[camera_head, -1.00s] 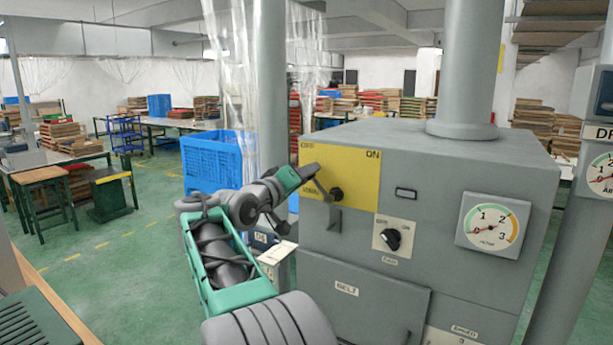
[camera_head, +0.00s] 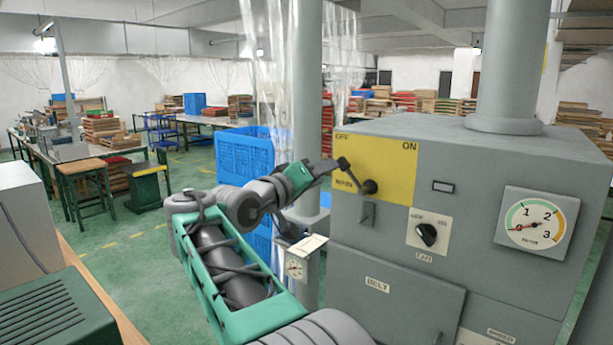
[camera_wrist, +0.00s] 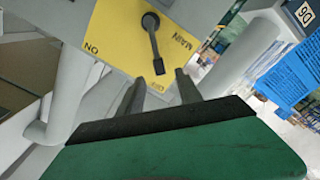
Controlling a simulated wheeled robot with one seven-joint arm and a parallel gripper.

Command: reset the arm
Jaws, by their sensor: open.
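The yellow switch panel (camera_head: 392,160) is on the front of the grey machine, with ON at its upper right. Its black lever (camera_head: 356,174) slants up and left from its hub, toward the panel's OFF side. The panel (camera_wrist: 118,35) and lever (camera_wrist: 154,45) also show in the wrist view. My gripper (camera_head: 333,165) is at the panel's left edge, near the lever's end. In the wrist view my gripper (camera_wrist: 160,78) is open, and the lever's end appears just past the gap between the fingertips. I see nothing held; contact with the lever cannot be told.
The grey machine (camera_head: 470,165) fills the right, with a dark rotary knob (camera_head: 428,235) and a round gauge (camera_head: 536,217). A grey pillar (camera_head: 307,100) and blue crates (camera_head: 243,158) stand behind my arm. A green ribbed box (camera_head: 45,315) is at lower left. Open floor lies at left.

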